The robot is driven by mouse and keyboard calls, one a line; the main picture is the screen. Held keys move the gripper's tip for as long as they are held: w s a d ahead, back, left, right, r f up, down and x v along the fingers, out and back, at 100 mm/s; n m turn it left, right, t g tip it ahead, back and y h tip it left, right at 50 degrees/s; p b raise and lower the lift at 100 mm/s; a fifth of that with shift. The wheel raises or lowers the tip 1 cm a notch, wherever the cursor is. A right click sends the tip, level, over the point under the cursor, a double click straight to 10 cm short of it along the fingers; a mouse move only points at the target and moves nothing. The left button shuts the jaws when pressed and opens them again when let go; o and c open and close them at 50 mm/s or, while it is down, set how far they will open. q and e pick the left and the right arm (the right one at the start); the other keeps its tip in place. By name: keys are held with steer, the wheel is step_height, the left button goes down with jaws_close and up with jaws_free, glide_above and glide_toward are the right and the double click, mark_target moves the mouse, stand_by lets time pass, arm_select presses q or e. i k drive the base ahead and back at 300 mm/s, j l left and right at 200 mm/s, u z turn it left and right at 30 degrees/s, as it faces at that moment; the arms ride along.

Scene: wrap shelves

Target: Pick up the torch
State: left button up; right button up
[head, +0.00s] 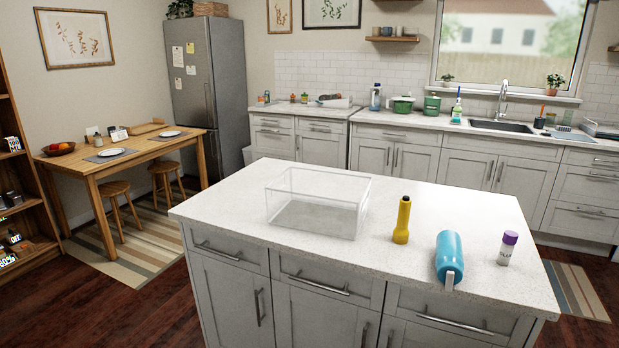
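A yellow torch (402,221) stands on the white top of the kitchen island (225,204), its narrower dark-tipped end up. Neither of my grippers shows in the head view.
The island top is bare between the box and the torch and along the back right. A dining table (135,150) with stools is at the left.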

mark_target(401, 233)
steer(key=i+j+z, duration=0.65)
steer(key=i+j, duration=0.1)
